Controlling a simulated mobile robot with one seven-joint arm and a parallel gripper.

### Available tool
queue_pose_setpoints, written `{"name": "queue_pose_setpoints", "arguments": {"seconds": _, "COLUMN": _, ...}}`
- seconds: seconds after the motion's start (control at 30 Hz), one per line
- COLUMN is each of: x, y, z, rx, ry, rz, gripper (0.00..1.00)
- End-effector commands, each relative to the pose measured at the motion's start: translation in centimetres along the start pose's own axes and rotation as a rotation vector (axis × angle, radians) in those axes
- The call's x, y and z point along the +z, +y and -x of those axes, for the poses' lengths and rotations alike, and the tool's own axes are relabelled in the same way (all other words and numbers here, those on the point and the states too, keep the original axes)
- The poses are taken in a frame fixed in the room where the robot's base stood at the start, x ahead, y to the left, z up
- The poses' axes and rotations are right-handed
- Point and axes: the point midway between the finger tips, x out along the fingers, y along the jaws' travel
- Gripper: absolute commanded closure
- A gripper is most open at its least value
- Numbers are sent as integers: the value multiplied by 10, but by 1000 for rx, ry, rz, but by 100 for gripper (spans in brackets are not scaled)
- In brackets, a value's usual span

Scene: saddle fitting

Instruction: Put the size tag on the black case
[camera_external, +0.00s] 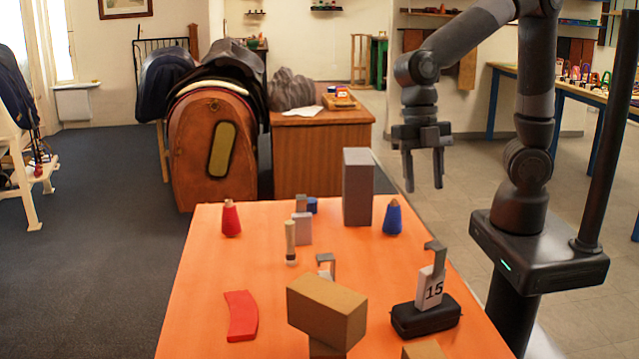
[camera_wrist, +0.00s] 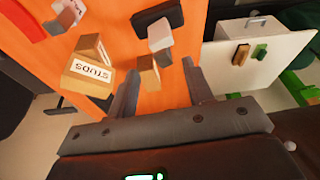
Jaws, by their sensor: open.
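The size tag (camera_external: 430,287) is a white plate marked 15 with a grey hook on top. It stands upright, slightly tilted, and appears to rest on the black case (camera_external: 426,318) at the right front of the orange table. In the wrist view the tag (camera_wrist: 160,36) overlaps the near edge of the black case (camera_wrist: 153,17); the exact contact is unclear. My gripper (camera_external: 423,182) is open and empty, pointing down, high above the table's right edge and apart from the tag.
On the orange table (camera_external: 265,275) are a cardboard box (camera_external: 327,308), a tall grey block (camera_external: 357,187), a blue cone (camera_external: 392,217), a red cone (camera_external: 231,218), a red curved piece (camera_external: 241,315) and other hooked tags (camera_external: 302,228). A box labelled STUDS (camera_wrist: 88,74) shows in the wrist view.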

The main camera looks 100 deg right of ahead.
Motion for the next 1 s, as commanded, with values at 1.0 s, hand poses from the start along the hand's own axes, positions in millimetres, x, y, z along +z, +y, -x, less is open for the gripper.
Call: {"name": "queue_pose_setpoints", "arguments": {"seconds": 1.0, "x": 164, "y": -155, "z": 106, "rx": 643, "ry": 190, "rz": -1581, "gripper": 53}}
